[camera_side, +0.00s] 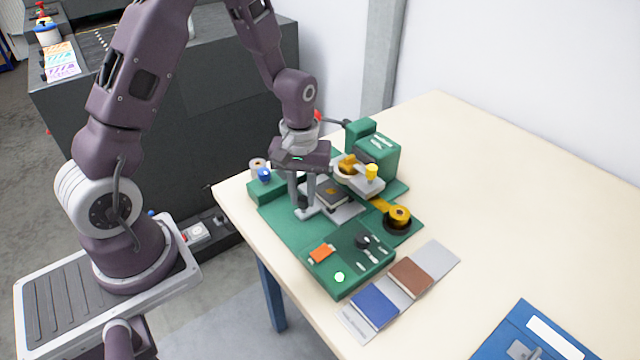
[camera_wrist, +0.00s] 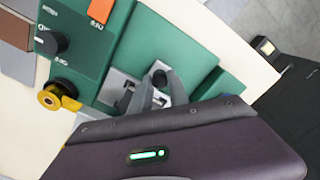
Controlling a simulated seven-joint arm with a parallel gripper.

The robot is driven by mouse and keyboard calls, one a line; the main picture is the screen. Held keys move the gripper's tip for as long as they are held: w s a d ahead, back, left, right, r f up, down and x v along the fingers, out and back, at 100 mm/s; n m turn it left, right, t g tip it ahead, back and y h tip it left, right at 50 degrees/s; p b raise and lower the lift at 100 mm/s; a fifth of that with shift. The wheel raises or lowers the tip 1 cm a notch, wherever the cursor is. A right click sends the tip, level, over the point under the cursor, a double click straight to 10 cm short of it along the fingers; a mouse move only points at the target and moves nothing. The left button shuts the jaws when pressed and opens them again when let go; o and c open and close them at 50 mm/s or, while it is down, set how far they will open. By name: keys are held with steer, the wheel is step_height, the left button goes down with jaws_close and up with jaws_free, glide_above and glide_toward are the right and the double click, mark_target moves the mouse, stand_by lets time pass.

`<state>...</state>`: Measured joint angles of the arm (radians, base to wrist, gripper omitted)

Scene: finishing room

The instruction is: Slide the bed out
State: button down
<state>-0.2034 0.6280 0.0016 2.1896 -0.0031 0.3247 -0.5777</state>
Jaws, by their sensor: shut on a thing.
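The green stamping machine (camera_side: 378,155) stands on the table with its grey sliding bed (camera_side: 347,211) low at its front. A dark block with a small gold mark (camera_side: 331,193) lies on the bed beneath the raised head. My gripper (camera_side: 303,206) points down at the bed's near left end. It is shut on what looks like the bed's dark knob, mostly hidden by the fingers in the side view. In the wrist view the round black knob (camera_wrist: 160,77) shows at the fingertips, and part of the grey bed (camera_wrist: 113,88) shows beside them.
A green control box (camera_side: 350,262) with an orange display and a lit green button stands in front. A gold foil roll (camera_side: 399,216) sits to the right. Blue and brown swatches (camera_side: 375,307) and a blue folder (camera_side: 530,335) lie nearer. The table's right side is clear.

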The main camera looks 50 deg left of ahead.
steer(key=s, duration=0.5)
steer(key=shift+s, duration=0.15)
steer(key=c, duration=1.3)
jaws_free()
steer(key=shift+o, duration=0.2)
steer(key=shift+r, duration=0.35)
step_height(320, 180, up, 6)
steer(key=shift+r, duration=0.2)
steer(key=shift+r, duration=0.1)
